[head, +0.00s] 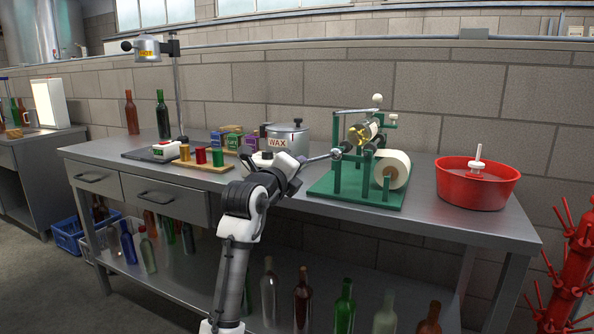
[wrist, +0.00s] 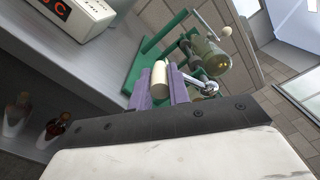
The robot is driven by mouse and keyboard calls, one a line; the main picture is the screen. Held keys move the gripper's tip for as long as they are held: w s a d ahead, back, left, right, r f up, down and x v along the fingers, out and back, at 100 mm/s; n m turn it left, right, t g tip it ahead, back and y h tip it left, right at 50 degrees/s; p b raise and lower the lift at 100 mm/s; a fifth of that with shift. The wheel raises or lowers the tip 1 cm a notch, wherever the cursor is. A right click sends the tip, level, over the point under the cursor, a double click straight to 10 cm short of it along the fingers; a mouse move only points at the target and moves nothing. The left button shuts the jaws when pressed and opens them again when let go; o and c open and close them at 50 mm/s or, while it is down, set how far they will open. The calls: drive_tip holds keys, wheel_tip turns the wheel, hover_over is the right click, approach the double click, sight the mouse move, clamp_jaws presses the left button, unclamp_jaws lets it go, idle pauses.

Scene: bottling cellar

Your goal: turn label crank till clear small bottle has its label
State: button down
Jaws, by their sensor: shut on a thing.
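The green label machine (head: 357,194) stands on the steel bench with a roll of cream labels (head: 393,169) on its near side. A small bottle (head: 362,133) lies across its top; yellow shows on it, but I cannot tell whether that is a label. The bottle also shows in the wrist view (wrist: 212,60). The crank's metal arm (head: 320,158) points left from its hub. My gripper (head: 302,160) is at the crank's outer end. In the wrist view its purple fingers (wrist: 161,90) are shut around the cream crank handle (wrist: 160,78).
A red tub (head: 478,184) stands right of the machine. Left of it are a wax pot (head: 285,138), small boxes (head: 233,139), a wooden tray (head: 205,164) of coloured pieces and two bottles at the back. Several bottles stand on the shelf below. A red rack (head: 574,265) is at far right.

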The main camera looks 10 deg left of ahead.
drive_tip(key=shift+r, duration=0.15)
idle(0.3)
drive_tip(key=c, duration=1.3)
unclamp_jaws()
drive_tip(key=shift+c, duration=0.2)
drive_tip(key=v, duration=1.4)
drive_tip(key=shift+r, duration=0.1)
